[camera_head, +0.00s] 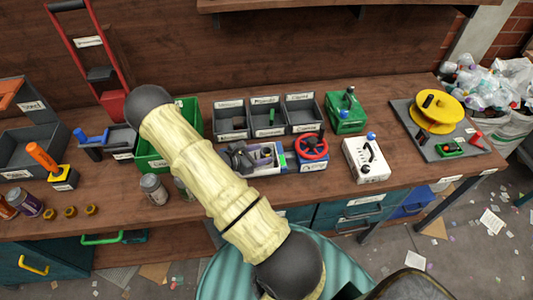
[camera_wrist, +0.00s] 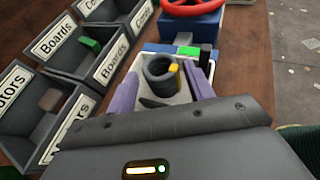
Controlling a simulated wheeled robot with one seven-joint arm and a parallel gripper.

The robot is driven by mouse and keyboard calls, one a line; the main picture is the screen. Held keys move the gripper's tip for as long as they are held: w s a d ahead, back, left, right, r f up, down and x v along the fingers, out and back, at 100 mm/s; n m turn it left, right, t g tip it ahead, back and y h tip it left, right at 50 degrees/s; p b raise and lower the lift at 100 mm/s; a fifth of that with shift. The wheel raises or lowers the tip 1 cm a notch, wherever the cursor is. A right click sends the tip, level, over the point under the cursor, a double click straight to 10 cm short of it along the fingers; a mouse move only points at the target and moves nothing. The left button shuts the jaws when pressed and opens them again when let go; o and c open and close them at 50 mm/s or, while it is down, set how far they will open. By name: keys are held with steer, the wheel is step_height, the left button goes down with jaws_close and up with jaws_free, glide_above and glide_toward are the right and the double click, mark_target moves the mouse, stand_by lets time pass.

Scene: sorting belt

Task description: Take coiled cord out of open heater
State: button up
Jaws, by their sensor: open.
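The open heater (camera_head: 279,158) is a pale open-topped box in the middle of the bench, partly hidden by my arm. In the wrist view its pale wall (camera_wrist: 151,58) surrounds a black coiled cord (camera_wrist: 158,76) with a yellow piece at its right side. My gripper (camera_wrist: 161,72) has two purple-grey fingers, spread apart, one at each side of the coil. The fingers look empty; I cannot tell whether they touch the cord. My gripper also shows over the heater's left part in the head view (camera_head: 240,157).
Labelled grey bins stand behind the heater, among them the Boards bin (camera_wrist: 88,48) with a green piece. A red handwheel (camera_head: 311,147) on a blue base stands close at the right. A green crate (camera_head: 160,146) is at the left. A white device (camera_head: 366,160) stands farther right.

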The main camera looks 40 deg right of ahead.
mark_target(263, 153)
steer(key=shift+x, duration=0.85)
steer(key=shift+r, duration=0.1)
steer(key=c, duration=0.8)
steer(key=shift+o, duration=0.2)
step_height(263, 153, up, 10)
steer(key=shift+b, duration=0.65)
steer(key=shift+a, duration=0.1)
